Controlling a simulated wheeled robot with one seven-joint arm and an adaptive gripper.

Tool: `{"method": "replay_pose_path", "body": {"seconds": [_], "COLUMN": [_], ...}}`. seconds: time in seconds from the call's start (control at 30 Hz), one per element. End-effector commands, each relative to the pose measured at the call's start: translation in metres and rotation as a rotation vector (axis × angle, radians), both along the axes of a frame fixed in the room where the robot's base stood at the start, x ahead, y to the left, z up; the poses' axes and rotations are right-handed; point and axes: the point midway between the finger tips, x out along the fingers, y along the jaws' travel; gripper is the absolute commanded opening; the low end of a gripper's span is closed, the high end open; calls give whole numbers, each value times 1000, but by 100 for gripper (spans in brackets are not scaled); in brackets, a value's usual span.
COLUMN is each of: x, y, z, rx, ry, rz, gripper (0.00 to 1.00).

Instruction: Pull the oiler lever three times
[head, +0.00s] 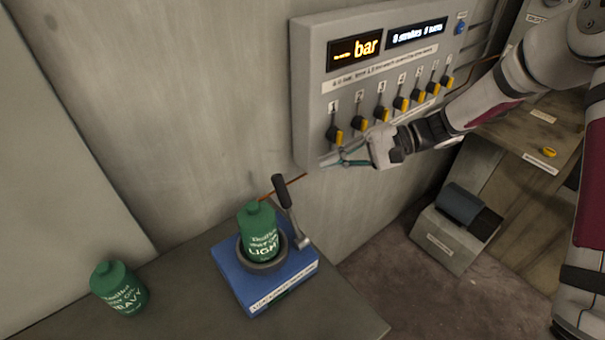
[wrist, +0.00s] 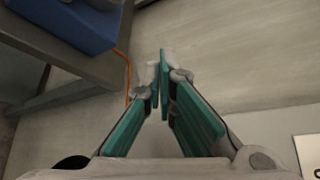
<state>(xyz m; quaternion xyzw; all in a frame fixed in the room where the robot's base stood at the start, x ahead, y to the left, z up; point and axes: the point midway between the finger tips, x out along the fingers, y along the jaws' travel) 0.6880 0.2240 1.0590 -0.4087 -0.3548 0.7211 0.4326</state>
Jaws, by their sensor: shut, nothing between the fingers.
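The oiler is a blue box (head: 238,277) on the table, with a dark round seat on top. Its lever (head: 292,210) has a black grip and a metal arm, and leans up and left at the box's right side. A green bottle labelled LIGHT (head: 259,232) stands upright in the seat. My gripper (head: 325,163) is shut and empty, in front of the wall panel's lower edge, up and right of the lever and apart from it. In the wrist view my gripper (wrist: 160,80) has its fingertips together, and the blue box (wrist: 75,22) shows at the upper left; the lever cannot be made out there.
A green bottle labelled HEAVY (head: 119,289) stands on the table (head: 190,300) at the left. The wall panel (head: 310,90) has a row of yellow-tipped switches and two displays. A grey box (head: 440,240) is on the floor at right. An orange line runs from the oiler.

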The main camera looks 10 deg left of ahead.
Motion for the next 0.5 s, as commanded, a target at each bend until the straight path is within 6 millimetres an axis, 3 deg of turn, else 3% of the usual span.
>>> {"method": "replay_pose_path", "body": {"seconds": [0.17,0.5], "x": [-8,-28], "y": [19,79], "z": [-5,-23], "rx": [1,1], "ry": [2,2], "rz": [6,5], "gripper": [0,0]}}
